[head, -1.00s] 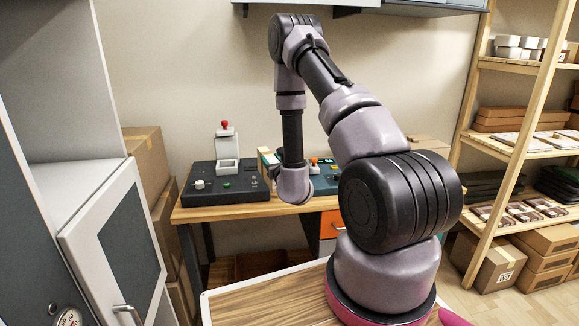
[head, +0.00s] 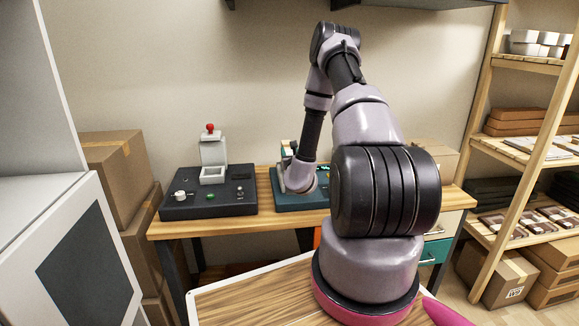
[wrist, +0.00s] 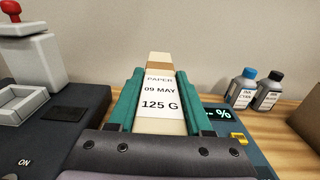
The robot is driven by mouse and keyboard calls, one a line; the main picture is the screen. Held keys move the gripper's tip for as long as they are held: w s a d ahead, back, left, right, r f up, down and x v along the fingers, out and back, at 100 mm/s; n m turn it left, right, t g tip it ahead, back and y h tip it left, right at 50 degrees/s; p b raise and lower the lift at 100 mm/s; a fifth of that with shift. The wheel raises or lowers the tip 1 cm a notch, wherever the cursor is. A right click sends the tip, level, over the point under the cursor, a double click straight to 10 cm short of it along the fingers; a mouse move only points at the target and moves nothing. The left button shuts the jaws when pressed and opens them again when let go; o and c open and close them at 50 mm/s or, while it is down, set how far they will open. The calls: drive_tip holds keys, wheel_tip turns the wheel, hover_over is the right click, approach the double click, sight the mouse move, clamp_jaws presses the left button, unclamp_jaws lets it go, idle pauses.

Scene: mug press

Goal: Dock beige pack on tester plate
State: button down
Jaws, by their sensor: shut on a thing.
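The beige pack (wrist: 158,62) is held upright between the teal fingers of my gripper (wrist: 160,85) in the wrist view. Its white label reads PAPER, 09 MAY, 125 G. My gripper is shut on it. The tester (head: 297,201) is a blue-teal device on the bench, partly hidden by my arm in the head view. In the wrist view the tester (wrist: 243,131) shows a dark display with "-- %" and a yellow part, right of and beyond the gripper. Its plate is hidden, so I cannot tell whether the pack touches it.
A dark press unit (head: 212,204) with a white cup holder and red knob stands left of the tester. Two ink bottles (wrist: 241,88) stand at the back right in the wrist view, near a cardboard box (wrist: 308,118). Some bare wooden bench (head: 264,190) lies between the devices.

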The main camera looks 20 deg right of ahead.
drive_tip(key=shift+f, duration=2.25)
drive_tip(key=shift+f, duration=0.15)
drive_tip(key=shift+c, duration=1.6)
unclamp_jaws()
